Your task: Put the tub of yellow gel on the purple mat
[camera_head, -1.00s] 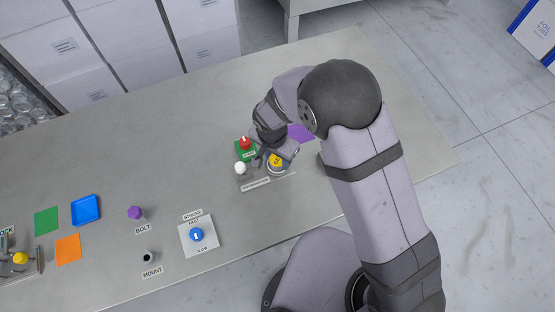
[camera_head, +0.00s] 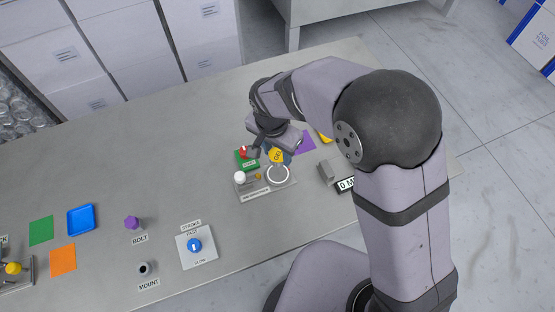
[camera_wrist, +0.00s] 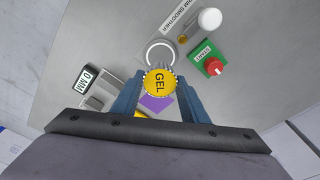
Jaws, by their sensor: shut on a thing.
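The tub of yellow gel (camera_head: 276,156), with a round yellow lid, is held in my gripper (camera_head: 283,150). In the wrist view the lid reads GEL (camera_wrist: 160,82) and sits between the two blue fingers of my gripper (camera_wrist: 160,88), which are shut on it. The purple mat (camera_head: 302,142) lies on the table to the right of the tub, partly hidden by my gripper. In the wrist view the mat (camera_wrist: 156,103) shows just below the tub, partly covered by it.
The rim smoother (camera_head: 265,190) with its empty ring (camera_head: 278,174) and white knob stands in front of the tub. A green START panel with a red knob (camera_head: 245,152) is left of my gripper. A gauge with a display (camera_head: 346,185) stands right.

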